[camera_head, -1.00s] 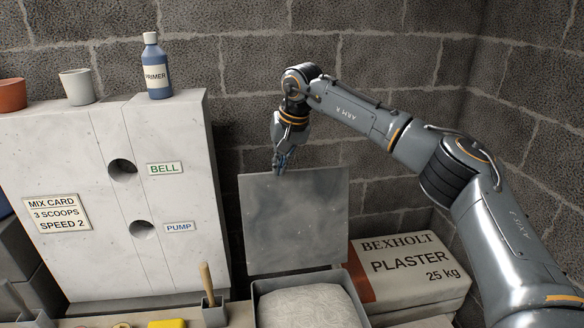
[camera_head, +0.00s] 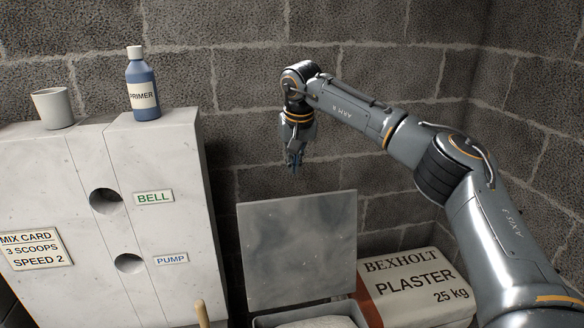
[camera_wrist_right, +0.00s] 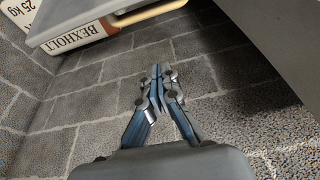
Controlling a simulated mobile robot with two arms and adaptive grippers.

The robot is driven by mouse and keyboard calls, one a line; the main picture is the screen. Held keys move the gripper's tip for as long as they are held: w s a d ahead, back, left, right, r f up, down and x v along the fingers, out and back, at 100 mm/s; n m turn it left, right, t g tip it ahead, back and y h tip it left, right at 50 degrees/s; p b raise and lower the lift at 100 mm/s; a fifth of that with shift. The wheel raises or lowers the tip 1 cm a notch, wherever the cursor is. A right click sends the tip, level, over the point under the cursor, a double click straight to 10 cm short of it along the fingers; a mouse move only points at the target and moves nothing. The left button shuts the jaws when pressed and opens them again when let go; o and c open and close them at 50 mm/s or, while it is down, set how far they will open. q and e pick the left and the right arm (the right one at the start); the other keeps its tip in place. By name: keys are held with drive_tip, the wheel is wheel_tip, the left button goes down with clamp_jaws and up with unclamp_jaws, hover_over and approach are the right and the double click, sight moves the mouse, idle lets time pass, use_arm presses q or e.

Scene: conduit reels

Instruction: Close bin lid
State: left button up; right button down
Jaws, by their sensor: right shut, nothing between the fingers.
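The bin lid (camera_head: 298,252) is a grey panel standing upright, raised at the back of the bin. The bin (camera_head: 262,322) shows only its top rim at the bottom of the head view, with pale powder (camera_head: 318,324) inside. My right gripper (camera_head: 295,170) hangs above the lid's top edge, fingers down, shut and empty. In the head view it appears apart from the lid. In the right wrist view the closed fingertips (camera_wrist_right: 160,85) point towards the block wall. My left gripper is not in view.
A plaster bag (camera_head: 415,285) lies right of the bin. A white cabinet (camera_head: 150,235) stands to the left, with a primer bottle (camera_head: 142,90) and a cup (camera_head: 53,108) on top. The block wall (camera_head: 385,60) is close behind.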

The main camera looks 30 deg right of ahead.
wheel_tip(320, 180, down, 8)
drive_tip(key=s+p, duration=0.1)
drive_tip(key=p, duration=0.1)
drive_tip(key=shift+s+a+r+p, duration=0.2)
drive_tip(key=shift+s+r+p, duration=0.05)
drive_tip(key=shift+s+p, duration=0.1)
idle(0.4)
